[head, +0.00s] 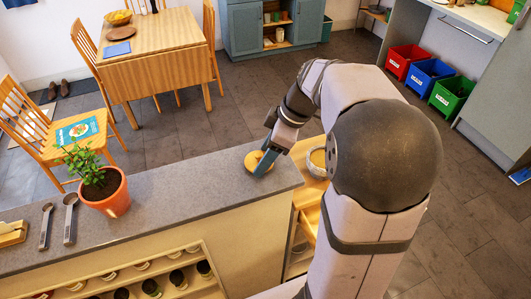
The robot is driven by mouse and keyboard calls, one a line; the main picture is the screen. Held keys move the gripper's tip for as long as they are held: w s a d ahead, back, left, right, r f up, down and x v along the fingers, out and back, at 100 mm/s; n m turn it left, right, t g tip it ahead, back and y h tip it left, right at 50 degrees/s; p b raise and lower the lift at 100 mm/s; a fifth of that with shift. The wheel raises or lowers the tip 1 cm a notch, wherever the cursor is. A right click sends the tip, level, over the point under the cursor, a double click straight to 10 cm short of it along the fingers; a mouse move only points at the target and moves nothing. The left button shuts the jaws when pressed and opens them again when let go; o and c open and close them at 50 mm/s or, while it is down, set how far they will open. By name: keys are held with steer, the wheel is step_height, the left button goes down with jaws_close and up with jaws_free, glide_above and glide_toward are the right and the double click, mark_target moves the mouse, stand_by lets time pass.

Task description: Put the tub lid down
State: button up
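The tub lid (252,158) is a round yellow disc near the right end of the grey counter (180,190). My gripper (264,163) points down at it, and its blue-grey fingers cover part of the lid. Only one finger shows clearly, so I cannot tell whether they are shut on the lid or apart. I also cannot tell whether the lid rests on the counter or is just above it. A clear, round tub (318,161) with yellowish contents stands on a lower wooden surface to the right, partly behind my arm.
The counter between the plant and the lid is clear. Open shelves with jars lie below. A wooden table (170,60) and coloured bins (430,72) stand beyond.

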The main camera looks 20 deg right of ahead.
steer(key=shift+f, duration=0.15)
steer(key=shift+f, duration=0.2)
steer(key=o, duration=1)
steer(key=shift+r, duration=0.1)
steer(key=shift+r, duration=0.2)
steer(key=b+v, duration=0.2)
steer(key=v, duration=0.9)
steer(key=shift+s+d+r, duration=0.2)
steer(key=shift+r, duration=0.15)
